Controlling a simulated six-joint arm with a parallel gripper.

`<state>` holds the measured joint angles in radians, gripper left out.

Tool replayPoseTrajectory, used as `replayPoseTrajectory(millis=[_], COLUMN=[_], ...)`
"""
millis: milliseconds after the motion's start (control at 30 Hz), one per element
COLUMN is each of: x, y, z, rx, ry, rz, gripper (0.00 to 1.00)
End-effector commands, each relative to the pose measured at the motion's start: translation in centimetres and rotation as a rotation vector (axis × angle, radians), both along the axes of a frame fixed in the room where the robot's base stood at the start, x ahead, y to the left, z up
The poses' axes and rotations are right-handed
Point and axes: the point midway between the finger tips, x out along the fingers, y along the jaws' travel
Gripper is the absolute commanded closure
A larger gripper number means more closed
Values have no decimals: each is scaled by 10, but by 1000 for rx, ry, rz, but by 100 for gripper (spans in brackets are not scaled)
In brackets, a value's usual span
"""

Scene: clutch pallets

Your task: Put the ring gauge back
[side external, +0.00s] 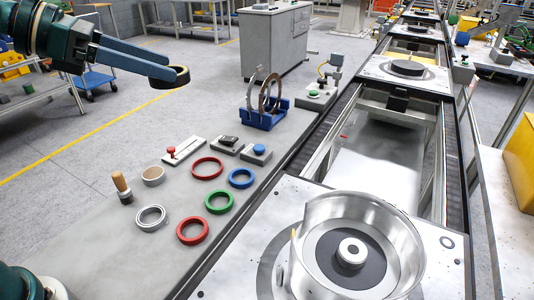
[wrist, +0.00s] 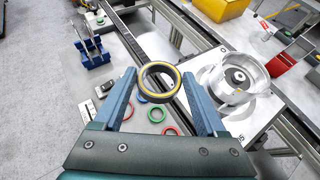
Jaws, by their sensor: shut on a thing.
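My gripper (side external: 166,73) is shut on a dark ring with a yellowish inner band (side external: 181,80), which looks like the ring gauge. It is held high above the floor, left of the bench, in the side view. In the wrist view the ring (wrist: 160,94) sits between the two fingertips (wrist: 158,76), its opening facing the camera. A blue rack (side external: 265,120) stands on the bench, to the right of and below my gripper, with a grey ring and a brown ring upright in it. The rack also shows at upper left in the wrist view (wrist: 95,58).
Red (side external: 207,168), blue (side external: 241,178) and green (side external: 219,201) rings lie flat on the bench, with another red one, a silver ring (side external: 151,218) and a wood-handled tool (side external: 122,188). Small switch boxes stand near the rack. A metal housing (side external: 314,256) sits on the conveyor pallet at right.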

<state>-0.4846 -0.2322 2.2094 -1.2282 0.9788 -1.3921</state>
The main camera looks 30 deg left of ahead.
Motion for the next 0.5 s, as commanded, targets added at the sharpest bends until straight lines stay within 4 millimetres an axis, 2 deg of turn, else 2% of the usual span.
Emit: replayPoseTrajectory(millis=[233,500], x=[-15,-24], y=[20,14], z=[-22,-48], rx=[-2,-5], ry=[3,1], rz=[65,-122], gripper=[100,100])
